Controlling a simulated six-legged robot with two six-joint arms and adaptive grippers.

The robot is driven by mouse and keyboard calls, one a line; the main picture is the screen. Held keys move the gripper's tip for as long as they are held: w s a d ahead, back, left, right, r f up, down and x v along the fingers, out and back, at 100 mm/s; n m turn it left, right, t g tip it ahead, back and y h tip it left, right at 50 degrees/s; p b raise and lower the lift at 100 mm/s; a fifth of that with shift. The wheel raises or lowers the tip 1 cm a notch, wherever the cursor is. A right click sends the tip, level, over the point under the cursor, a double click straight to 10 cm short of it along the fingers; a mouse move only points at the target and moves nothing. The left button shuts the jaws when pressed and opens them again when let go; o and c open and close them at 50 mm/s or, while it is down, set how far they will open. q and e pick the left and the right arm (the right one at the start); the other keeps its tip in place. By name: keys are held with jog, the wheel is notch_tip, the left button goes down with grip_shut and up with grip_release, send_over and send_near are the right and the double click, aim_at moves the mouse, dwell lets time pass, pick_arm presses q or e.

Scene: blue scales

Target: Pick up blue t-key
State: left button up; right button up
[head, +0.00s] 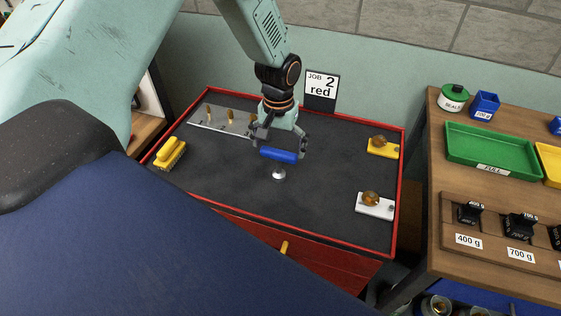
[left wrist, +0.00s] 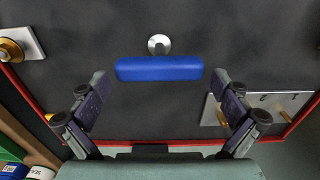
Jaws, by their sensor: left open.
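The blue t-key (head: 278,154) has a blue bar handle above a round silver foot (head: 278,174). It stands upright on the dark mat of the red-rimmed bench. In the left wrist view the blue handle (left wrist: 158,68) lies across the picture, just beyond and between my fingertips, with the silver disc (left wrist: 159,44) past it. My left gripper (head: 279,147) is open, with one finger toward each end of the handle. My right gripper is not in view.
A yellow brush (head: 171,152) lies at the left of the bench. A metal plate with brass pegs (head: 218,121) is at the back left. Yellow (head: 383,148) and white (head: 375,206) plates with brass knobs are at right. A "JOB 2 red" sign (head: 321,88) stands behind.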

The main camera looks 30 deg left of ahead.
pick_arm(q)
jog(key=shift+a+f, duration=0.15)
jog(key=shift+f, duration=0.55)
jog(key=shift+s+f, duration=0.1)
jog(key=shift+f, duration=0.15)
jog(key=shift+s, duration=0.1)
jog(key=shift+d+r, duration=0.1)
jog(key=shift+d, duration=0.25)
jog(key=shift+w+a+f, duration=0.2)
jog(key=c, duration=0.4)
jog(key=shift+s+d+r, duration=0.1)
jog(key=shift+s+r, duration=0.05)
jog(key=shift+s, duration=0.05)
jog(key=c, duration=0.6)
jog(key=shift+w, duration=0.15)
jog(key=shift+c, duration=0.3)
